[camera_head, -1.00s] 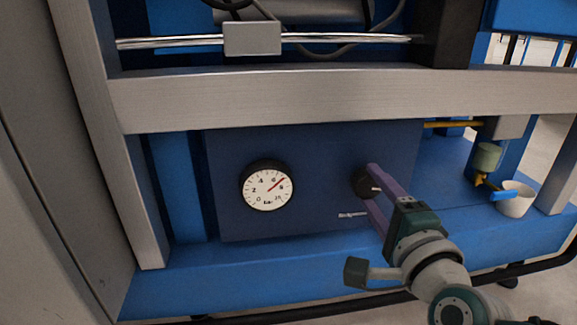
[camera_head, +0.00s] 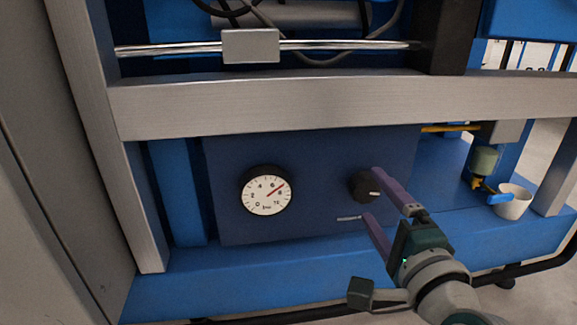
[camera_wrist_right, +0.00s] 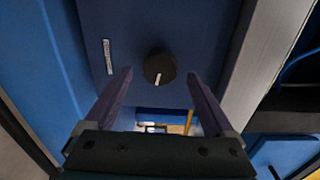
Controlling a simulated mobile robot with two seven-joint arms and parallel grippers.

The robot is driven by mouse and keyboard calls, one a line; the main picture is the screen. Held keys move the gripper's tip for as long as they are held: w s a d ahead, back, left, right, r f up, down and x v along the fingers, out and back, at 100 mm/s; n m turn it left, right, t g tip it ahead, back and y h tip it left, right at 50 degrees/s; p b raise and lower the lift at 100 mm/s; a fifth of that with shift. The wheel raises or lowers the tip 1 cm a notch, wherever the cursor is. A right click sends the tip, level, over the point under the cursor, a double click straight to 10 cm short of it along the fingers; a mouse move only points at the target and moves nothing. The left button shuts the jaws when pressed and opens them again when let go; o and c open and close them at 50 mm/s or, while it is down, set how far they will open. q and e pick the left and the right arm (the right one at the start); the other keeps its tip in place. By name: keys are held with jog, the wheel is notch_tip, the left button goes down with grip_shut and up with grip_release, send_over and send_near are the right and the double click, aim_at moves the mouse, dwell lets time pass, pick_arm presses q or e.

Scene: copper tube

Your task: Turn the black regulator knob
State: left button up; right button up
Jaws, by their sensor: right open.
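The black regulator knob (camera_head: 364,186) sits on the blue panel (camera_head: 320,160), to the right of the gauge, with a white mark on its face. It also shows in the right wrist view (camera_wrist_right: 160,68), ahead of the fingertips and between their lines. My right gripper (camera_head: 371,192) is open, its two purple fingers spread wide apart. In the right wrist view the gripper (camera_wrist_right: 160,76) has one finger on each side of the knob, with gaps on both sides. Whether the fingertips reach past the knob's face is hard to tell. My left gripper is not in view.
A round white pressure gauge (camera_head: 267,190) sits left on the panel, its red needle pointing up right. A silver beam (camera_head: 280,107) crosses above the panel. A white cup (camera_head: 513,203) and a blue-handled valve (camera_head: 499,198) stand at the right.

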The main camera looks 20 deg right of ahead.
jog(key=p+v, duration=0.2)
jog(key=v, duration=0.6)
jog(key=shift+p, duration=0.3)
jog(key=shift+r, duration=0.1)
